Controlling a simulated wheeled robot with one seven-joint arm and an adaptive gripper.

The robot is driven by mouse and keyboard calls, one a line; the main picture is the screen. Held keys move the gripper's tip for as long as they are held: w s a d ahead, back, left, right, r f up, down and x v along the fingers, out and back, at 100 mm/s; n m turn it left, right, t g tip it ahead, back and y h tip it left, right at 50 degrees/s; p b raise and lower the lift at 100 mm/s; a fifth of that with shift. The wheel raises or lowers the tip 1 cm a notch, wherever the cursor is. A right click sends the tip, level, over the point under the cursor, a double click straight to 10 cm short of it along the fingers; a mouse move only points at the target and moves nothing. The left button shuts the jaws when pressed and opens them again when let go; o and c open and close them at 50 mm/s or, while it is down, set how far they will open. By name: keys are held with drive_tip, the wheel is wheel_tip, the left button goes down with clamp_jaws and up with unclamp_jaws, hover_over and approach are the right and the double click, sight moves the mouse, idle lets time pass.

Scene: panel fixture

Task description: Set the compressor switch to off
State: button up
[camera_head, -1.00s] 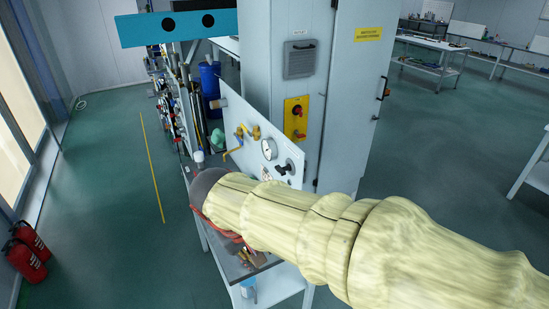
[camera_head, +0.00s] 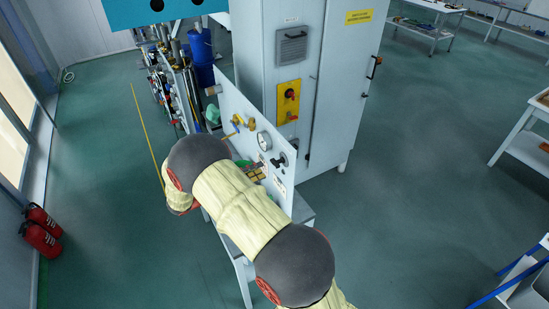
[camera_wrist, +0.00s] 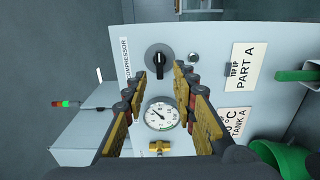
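The compressor switch is a black rotary knob (camera_wrist: 161,64) on a dark round base, beside the COMPRESSOR label (camera_wrist: 125,59) on a pale panel (camera_wrist: 205,70). In the wrist view its handle points roughly up and down the picture, and the labels read sideways. The knob also shows in the head view (camera_head: 281,160), near the panel's right end. My gripper (camera_wrist: 160,73) is open and empty. Its fingertips lie to either side of the knob's lower part in the picture; I cannot tell the gap in depth. No contact is visible.
A pressure gauge (camera_wrist: 161,114) and a brass valve (camera_wrist: 160,147) sit between my fingers in the picture. A green object (camera_wrist: 285,158) is at lower right.

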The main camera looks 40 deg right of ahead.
sight(273, 164)
drive_tip(key=x, duration=0.7)
drive_tip(key=shift+d+p, duration=0.35)
drive_tip(key=shift+p, duration=0.05)
drive_tip(key=c, duration=0.4)
clamp_jaws()
drive_tip(key=shift+f, duration=0.1)
